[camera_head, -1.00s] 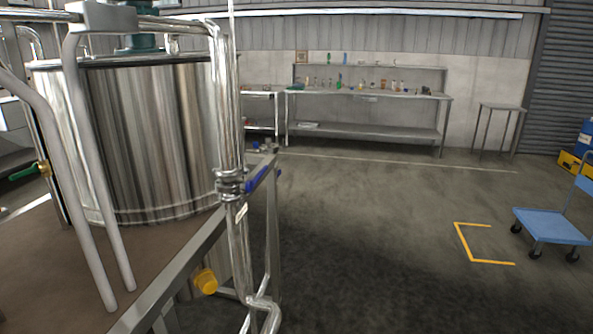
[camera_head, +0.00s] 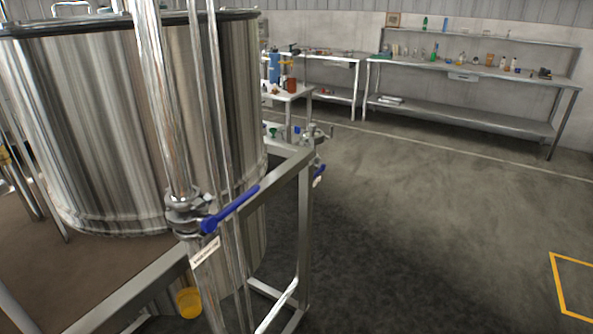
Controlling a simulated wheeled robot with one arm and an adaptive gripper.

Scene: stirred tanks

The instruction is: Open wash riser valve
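A valve with a blue lever handle (camera_head: 232,207) sits on a vertical steel riser pipe (camera_head: 158,95) at left centre in the head view. Its clamped steel body (camera_head: 185,212) is in line with the pipe. The lever sticks out to the right and slightly up, across the pipe. A small white tag (camera_head: 205,252) hangs just below; its text is too small to read. A second blue handle (camera_head: 319,173) shows farther back by the frame corner. I cannot tell from the picture which label belongs to which valve. My gripper is not in view.
A large steel tank (camera_head: 95,125) stands behind the riser. A steel frame (camera_head: 305,215) and a thinner pipe stand close to the valve. A yellow cap (camera_head: 188,302) is below. A workbench (camera_head: 460,110) is at the back. Open floor (camera_head: 420,220) lies to the right.

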